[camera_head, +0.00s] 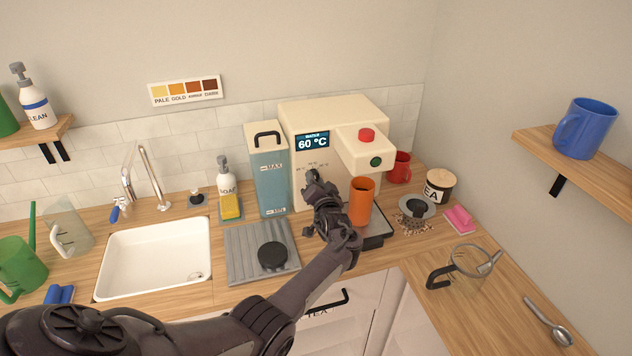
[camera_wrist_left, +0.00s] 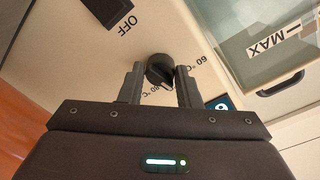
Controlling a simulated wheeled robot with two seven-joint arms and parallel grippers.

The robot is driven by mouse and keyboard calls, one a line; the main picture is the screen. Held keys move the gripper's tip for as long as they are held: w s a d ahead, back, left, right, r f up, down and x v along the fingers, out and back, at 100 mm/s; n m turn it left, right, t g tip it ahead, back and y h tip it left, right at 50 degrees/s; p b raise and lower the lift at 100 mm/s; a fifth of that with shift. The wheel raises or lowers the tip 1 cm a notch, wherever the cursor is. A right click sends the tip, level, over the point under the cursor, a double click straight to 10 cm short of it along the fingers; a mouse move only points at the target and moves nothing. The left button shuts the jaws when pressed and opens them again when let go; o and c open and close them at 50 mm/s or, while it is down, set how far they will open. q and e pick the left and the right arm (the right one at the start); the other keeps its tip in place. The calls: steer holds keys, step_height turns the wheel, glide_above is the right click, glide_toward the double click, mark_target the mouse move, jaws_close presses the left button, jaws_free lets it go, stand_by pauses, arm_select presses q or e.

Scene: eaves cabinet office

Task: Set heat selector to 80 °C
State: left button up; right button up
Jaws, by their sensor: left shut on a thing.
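The heat selector is a small black knob (camera_wrist_left: 160,72) on the front of the cream drinks machine (camera_head: 330,113). In the left wrist view, my left gripper (camera_wrist_left: 160,80) has a finger on each side of the knob and is shut on it. Marks "60" and "80 °C" are printed around the knob, and an "OFF" mark is farther off. In the head view, the display (camera_head: 312,141) reads 60 °C. My left gripper (camera_head: 312,180) reaches the machine front there and mostly hides the knob. My right gripper is in neither view.
An orange cup (camera_head: 361,203) stands on the machine's drip tray, close to the right of my left gripper. A blue water tank (camera_head: 273,183) stands at the machine's left. A grey ribbed mat (camera_head: 240,240) with a black disc lies in front. A sink (camera_head: 150,260) is farther left.

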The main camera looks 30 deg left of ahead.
arm_select(q)
steer(key=m, duration=0.6)
steer(key=m+p, duration=0.1)
steer(key=m, duration=0.5)
steer(key=shift+r+g+y, duration=0.2)
steer(key=shift+g+y, duration=0.1)
steer(key=shift+g, duration=0.1)
stand_by(0.3)
steer(key=o, duration=1)
steer(key=shift+c, duration=0.2)
steer(key=v, duration=0.7)
steer(key=shift+s+d+p, duration=0.2)
steer(key=shift+d+p, duration=0.15)
steer(key=shift+p, duration=0.1)
